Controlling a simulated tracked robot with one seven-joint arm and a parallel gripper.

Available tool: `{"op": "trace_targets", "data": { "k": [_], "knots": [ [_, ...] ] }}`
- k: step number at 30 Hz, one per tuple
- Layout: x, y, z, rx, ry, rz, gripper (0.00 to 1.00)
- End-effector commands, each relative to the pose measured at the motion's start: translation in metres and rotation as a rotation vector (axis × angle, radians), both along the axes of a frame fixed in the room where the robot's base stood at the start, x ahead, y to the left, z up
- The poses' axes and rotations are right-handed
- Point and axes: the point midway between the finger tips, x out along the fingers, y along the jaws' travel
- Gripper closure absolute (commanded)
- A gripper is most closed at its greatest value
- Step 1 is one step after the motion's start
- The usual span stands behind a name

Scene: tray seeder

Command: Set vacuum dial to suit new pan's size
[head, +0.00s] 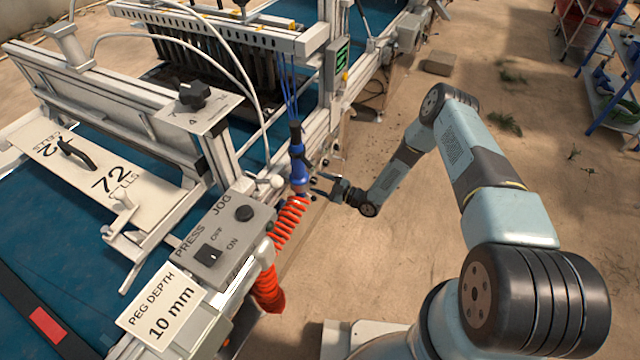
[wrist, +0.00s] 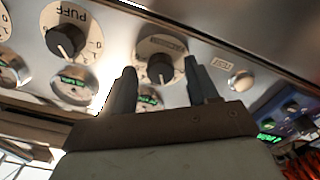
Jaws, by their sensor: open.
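In the wrist view, a round dial (wrist: 160,68) with a black knob and pale face is on a metal panel. Its label is too small and blurred to read, so I cannot tell for sure that it is the vacuum dial. My gripper (wrist: 159,78) is open, one finger on each side of this knob in the picture; I cannot tell whether they touch it. In the head view my gripper (head: 326,187) is at the machine's right side, and the panel's face is hidden.
A dial marked PUFF (wrist: 68,38) is left of the middle dial, with green displays (wrist: 75,86) below. A round button (wrist: 241,80) is at right. An orange coiled hose (head: 288,222) hangs near my gripper. A switch box (head: 228,232) is nearby. Floor at right is mostly free.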

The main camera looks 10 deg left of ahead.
Motion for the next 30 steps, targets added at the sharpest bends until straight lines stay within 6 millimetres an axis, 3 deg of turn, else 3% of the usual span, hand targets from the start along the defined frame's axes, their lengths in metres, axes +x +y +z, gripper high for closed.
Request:
{"op": "trace_targets", "data": {
  "k": [8,21,30],
  "knots": [
    [-0.005,-0.016,0.000,0.000,0.001,-0.001,0.41],
    [-0.032,-0.096,-0.001,-0.001,0.001,-0.002,0.41],
    [-0.043,-0.127,-0.001,0.000,0.001,-0.001,0.41]
  ]
}}
